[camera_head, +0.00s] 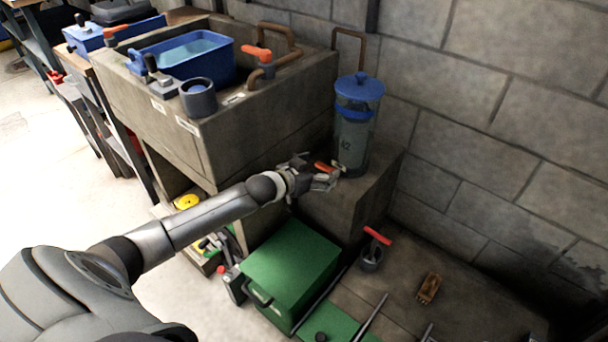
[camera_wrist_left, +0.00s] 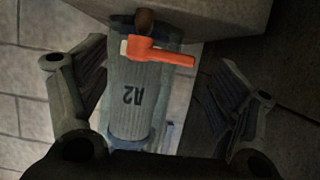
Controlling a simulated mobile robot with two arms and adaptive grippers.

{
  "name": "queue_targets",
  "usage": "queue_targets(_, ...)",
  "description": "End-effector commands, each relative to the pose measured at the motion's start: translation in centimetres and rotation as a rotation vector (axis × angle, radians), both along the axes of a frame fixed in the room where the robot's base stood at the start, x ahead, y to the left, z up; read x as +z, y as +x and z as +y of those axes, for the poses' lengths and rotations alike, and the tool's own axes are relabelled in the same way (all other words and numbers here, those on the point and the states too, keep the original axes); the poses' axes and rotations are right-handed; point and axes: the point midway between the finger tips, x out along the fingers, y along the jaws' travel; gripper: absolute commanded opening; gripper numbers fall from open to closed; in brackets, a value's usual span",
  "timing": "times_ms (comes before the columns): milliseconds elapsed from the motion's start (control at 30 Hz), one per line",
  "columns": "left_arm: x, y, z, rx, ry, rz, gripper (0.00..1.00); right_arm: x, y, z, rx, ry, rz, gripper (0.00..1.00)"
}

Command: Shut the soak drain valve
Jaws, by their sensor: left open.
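A clear cylinder (camera_head: 352,140) with a blue lid and a dark marking stands upright on a stone ledge. A valve with an orange lever (camera_head: 323,167) sits low on its side; I take it for the soak drain valve, though no name is readable on it. In the left wrist view the lever (camera_wrist_left: 165,54) lies crosswise to a short brown outlet (camera_wrist_left: 145,20). My left gripper (camera_head: 328,180) is open beside the lever. In its wrist view the lever lies ahead, between the spread fingers (camera_wrist_left: 165,105), with no contact visible. My right gripper is not in view.
A stone basin block (camera_head: 255,125) holds a blue tub (camera_head: 195,58) and another orange-handled valve (camera_head: 257,55). A green box (camera_head: 290,262) stands below my left forearm. A red-handled fitting (camera_head: 376,237) and a brush (camera_head: 429,288) are on the lower slab. A block wall closes the right.

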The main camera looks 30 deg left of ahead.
Motion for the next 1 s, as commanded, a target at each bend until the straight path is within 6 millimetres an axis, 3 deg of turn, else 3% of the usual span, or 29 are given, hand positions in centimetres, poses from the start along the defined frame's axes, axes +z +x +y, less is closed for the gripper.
queue_targets(500,3.1,-7.9,1.1,-0.002,0.001,0.003,0.84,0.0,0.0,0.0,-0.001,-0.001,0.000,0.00)
queue_targets(700,3.8,-9.3,1.3,-0.003,0.002,0.003,0.84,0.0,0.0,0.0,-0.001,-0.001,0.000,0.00)
queue_targets(1000,4.0,-9.6,1.4,-0.001,0.001,0.001,0.84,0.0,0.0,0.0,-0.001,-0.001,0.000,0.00)
